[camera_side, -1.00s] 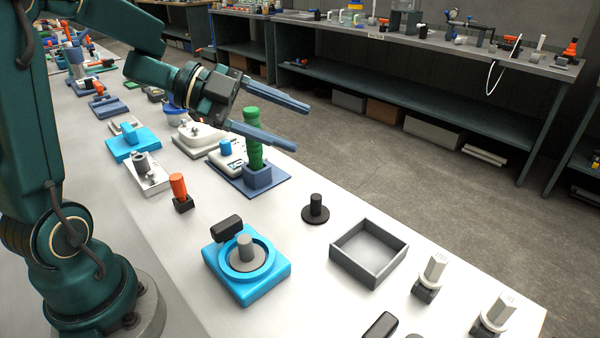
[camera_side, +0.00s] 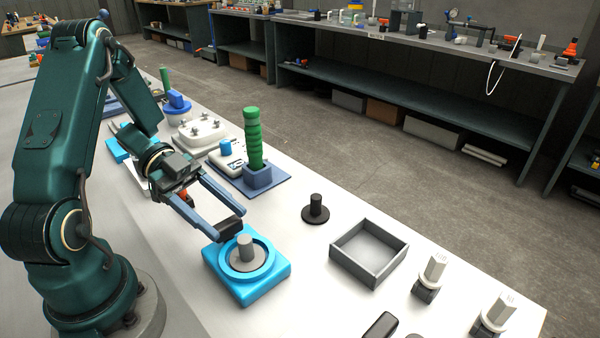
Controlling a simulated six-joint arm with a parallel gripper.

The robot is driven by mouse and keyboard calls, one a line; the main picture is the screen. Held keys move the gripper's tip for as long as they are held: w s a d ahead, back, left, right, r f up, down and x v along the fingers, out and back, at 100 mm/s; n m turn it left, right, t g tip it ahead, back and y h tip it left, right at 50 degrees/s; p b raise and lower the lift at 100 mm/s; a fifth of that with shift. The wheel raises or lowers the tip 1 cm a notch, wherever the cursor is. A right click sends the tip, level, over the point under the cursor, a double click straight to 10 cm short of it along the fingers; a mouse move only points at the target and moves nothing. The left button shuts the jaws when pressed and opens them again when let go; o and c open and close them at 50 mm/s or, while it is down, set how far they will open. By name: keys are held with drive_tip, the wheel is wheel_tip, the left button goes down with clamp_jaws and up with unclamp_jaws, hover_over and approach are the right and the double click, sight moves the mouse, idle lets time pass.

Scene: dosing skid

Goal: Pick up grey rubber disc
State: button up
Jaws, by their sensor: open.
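The grey rubber disc (camera_side: 247,257), with a short upright grey knob on its middle, sits in the round recess of a bright blue square base (camera_side: 262,289). A black block (camera_side: 229,229) is at the back left edge of this base. My gripper (camera_side: 226,223) is open and empty, with its two long blue-grey fingers pointing down and right. The fingertips are close to the black block, behind and left of the disc's knob. I cannot tell whether a finger touches the block.
A black knobbed disc (camera_side: 316,209) and an empty grey tray (camera_side: 340,255) stand to the right. White-topped fittings (camera_side: 433,268) are farther right. A green ribbed column (camera_side: 253,140) rises behind my gripper. White table is bare between the blue base and the tray.

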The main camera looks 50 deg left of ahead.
sight(239, 237)
drive_tip(key=shift+s+f+x, duration=0.15)
drive_tip(key=shift+x, duration=1.4)
drive_tip(key=shift+s+f+x, duration=0.1)
drive_tip(key=shift+x, duration=1.45)
clamp_jaws()
